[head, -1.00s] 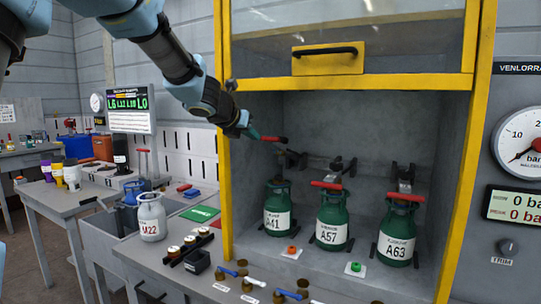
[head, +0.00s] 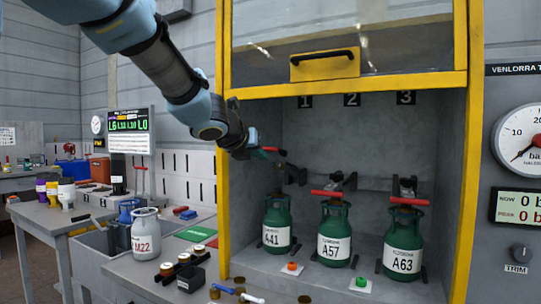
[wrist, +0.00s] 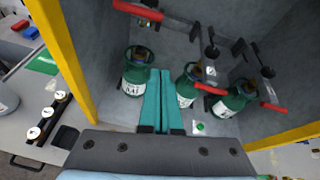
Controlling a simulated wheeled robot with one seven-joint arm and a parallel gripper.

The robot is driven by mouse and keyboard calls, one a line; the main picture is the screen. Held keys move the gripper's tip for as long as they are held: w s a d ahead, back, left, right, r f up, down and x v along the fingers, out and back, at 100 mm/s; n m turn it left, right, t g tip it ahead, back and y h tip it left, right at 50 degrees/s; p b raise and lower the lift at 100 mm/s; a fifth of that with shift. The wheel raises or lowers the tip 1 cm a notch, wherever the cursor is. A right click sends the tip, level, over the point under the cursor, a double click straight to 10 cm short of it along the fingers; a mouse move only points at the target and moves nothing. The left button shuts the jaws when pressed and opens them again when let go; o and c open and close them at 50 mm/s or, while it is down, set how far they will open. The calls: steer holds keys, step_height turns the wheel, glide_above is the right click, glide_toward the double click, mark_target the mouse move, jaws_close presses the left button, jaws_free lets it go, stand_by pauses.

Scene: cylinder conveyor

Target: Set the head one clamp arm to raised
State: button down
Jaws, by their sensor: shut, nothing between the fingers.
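The head one clamp arm's red handle (head: 271,149) is under the number 1, at the left of the yellow-framed cabinet. It sits clearly higher than the other two red handles, above green cylinder A41 (head: 276,238). In the wrist view the handle (wrist: 138,11) is at the top, beyond my fingertips, with a gap in the picture. My gripper (head: 255,153) is at the cabinet's left post, close to the handle; the head view does not show whether they touch. The wrist view shows my gripper's teal fingers (wrist: 158,73) together and empty.
Heads two and three have lower red handles (head: 326,194) (head: 408,201) over cylinders A57 (head: 334,249) and A63 (head: 403,262). The yellow left post (head: 224,190) is beside my arm. Cylinder M22 (head: 146,247) stands outside, left.

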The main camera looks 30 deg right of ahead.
steer(key=w+d+p, duration=0.5)
steer(key=w+d, duration=0.1)
steer(key=d, duration=0.3)
steer(key=shift+w+d+f, duration=0.15)
steer(key=shift+w, duration=0.1)
steer(key=r+p, duration=0.1)
steer(key=d+r+p, duration=0.1)
steer(key=w+r+p, duration=0.1)
steer(key=r+p, duration=0.1)
steer(key=shift+d, duration=0.3)
steer(key=shift+f, duration=0.1)
